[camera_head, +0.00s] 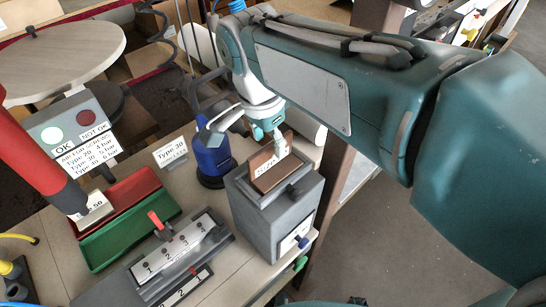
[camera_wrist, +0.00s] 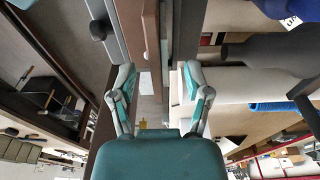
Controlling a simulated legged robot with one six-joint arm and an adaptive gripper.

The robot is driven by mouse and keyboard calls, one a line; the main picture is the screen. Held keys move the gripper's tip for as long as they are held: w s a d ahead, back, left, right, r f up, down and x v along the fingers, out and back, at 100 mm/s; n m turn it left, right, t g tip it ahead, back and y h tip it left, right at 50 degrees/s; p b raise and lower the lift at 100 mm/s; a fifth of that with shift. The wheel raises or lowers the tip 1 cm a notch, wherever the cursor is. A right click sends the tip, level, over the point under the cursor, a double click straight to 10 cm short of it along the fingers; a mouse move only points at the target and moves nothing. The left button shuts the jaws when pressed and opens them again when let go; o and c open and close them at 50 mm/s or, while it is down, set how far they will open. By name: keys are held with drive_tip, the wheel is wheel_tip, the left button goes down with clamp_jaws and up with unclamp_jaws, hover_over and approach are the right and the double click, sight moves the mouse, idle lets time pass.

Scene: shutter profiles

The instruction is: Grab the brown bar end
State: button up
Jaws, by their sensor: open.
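The brown bar end (camera_head: 268,168) is a flat brown piece with a small pale label, standing up from the top of a grey box (camera_head: 262,218). My gripper (camera_head: 248,137) is just above and behind it in the head view, fingers spread. In the wrist view my gripper (camera_wrist: 156,84) is open, one finger on each side. A brown strip (camera_wrist: 151,32), which looks like the bar end, runs from the top edge toward the gap between the fingers.
A blue cylindrical device (camera_head: 212,160) stands left of the grey box. Red (camera_head: 128,194) and green (camera_head: 128,232) trays, a numbered fixture (camera_head: 178,246) and an OK/NOT OK sign (camera_head: 74,133) fill the left. Open floor (camera_head: 385,245) lies right of the table.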

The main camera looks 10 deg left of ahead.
sight(276, 163)
wheel_tip(276, 163, down, 3)
drive_tip(key=shift+w+d+f, duration=0.1)
drive_tip(key=shift+w+f, duration=0.05)
clamp_jaws()
